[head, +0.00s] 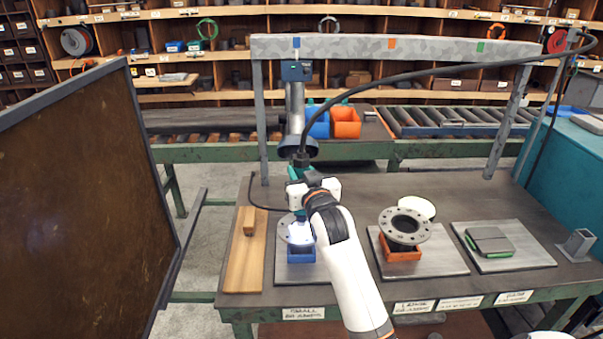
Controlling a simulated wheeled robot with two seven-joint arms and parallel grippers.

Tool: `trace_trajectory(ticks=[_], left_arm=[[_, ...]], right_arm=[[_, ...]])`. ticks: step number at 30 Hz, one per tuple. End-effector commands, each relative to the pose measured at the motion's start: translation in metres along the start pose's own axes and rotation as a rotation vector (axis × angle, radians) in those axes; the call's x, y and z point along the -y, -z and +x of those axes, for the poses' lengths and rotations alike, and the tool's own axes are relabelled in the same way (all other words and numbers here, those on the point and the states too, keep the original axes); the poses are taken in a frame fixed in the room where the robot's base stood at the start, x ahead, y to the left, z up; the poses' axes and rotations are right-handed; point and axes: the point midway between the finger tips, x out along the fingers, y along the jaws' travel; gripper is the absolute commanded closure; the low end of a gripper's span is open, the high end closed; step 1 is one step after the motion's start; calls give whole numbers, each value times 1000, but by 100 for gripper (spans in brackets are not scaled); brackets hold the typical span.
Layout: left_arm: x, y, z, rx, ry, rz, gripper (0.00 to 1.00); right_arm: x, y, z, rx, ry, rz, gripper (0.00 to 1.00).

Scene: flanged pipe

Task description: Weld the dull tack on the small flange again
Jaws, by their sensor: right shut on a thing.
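The small flange (286,230) sits on a blue holder (302,255) on the left grey plate of the bench. It is partly hidden behind my right arm. A bright bluish-white glow lights its face, close below my gripper. My right gripper (302,183) is above the flange, shut on a teal torch (298,173) with a black cable at its top. The torch tip and the single tacks cannot be made out, so I cannot tell whether the tip touches the flange. My left gripper is not in view.
A larger flange (417,231) sits on an orange holder (401,254) to the right. Wooden pieces (243,262) lie at the left. A grey block (489,240) lies on the right plate. A dark screen (80,190) stands left.

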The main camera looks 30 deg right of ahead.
Motion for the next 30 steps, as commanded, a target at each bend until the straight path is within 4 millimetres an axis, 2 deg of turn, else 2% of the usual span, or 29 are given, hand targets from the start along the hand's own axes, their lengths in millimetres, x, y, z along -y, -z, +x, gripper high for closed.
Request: trace_trajectory(ticks=[13, 24, 30], left_arm=[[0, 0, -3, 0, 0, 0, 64], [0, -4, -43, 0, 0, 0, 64], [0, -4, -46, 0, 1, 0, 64]], right_arm=[[0, -4, 0, 5, 0, 0, 95], [0, -45, 0, 4, 0, 0, 95], [0, -48, 0, 4, 0, 0, 95]])
